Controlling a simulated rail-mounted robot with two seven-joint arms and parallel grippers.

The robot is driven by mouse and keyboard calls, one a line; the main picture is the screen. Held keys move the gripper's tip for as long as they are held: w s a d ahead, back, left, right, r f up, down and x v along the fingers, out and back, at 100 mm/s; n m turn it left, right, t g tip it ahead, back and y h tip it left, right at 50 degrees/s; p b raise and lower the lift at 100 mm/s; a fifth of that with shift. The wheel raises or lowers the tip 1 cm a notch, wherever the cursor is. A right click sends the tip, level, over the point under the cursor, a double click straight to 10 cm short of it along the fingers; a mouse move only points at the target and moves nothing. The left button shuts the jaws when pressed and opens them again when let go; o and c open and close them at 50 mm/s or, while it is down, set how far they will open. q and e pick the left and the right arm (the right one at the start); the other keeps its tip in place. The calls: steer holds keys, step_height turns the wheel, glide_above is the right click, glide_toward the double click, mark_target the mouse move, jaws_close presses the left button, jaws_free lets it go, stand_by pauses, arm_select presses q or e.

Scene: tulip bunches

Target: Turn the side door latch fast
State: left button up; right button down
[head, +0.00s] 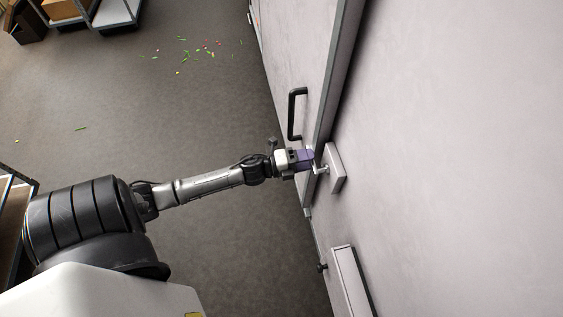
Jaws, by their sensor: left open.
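The side door (285,65) is a pale panel with a black pull handle (293,115). At its edge is the latch (321,170), a small silver piece against a pale block (336,168) on the wall. My left gripper (311,160), with purple fingers, is open right at the latch. The fingers partly cover the latch, so I cannot tell whether they touch it or how far it is turned. My right gripper is not in view.
A pale box-like fitting (350,282) is on the wall below the latch. Small green and red scraps (190,53) lie on the grey floor (200,110). A shelf rack (112,15) stands at the upper left. The floor left of the door is mostly clear.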

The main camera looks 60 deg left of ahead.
arm_select(q)
steer(key=b+v, duration=0.2)
steer(key=v, duration=1)
stand_by(0.5)
steer(key=s+a+f+n+g+y, duration=0.3)
steer(key=a+f+n+g+y, duration=0.5)
steer(key=n+y, duration=0.5)
steer(key=s+d+n+g+h, duration=0.3)
steer(key=s+d+n+g, duration=0.3)
steer(key=s+d, duration=0.35)
steer(key=d+r+n+h, duration=0.15)
steer(key=d+h, duration=0.35)
steer(key=d, duration=1.1)
step_height(320, 180, up, 15)
steer(key=p, duration=1.4)
steer(key=shift+w+a+t+y+p, duration=0.3)
steer(key=shift+w+a, duration=0.05)
steer(key=shift+w, duration=0.1)
steer(key=shift+r+m, duration=0.1)
steer(key=shift+m, duration=0.15)
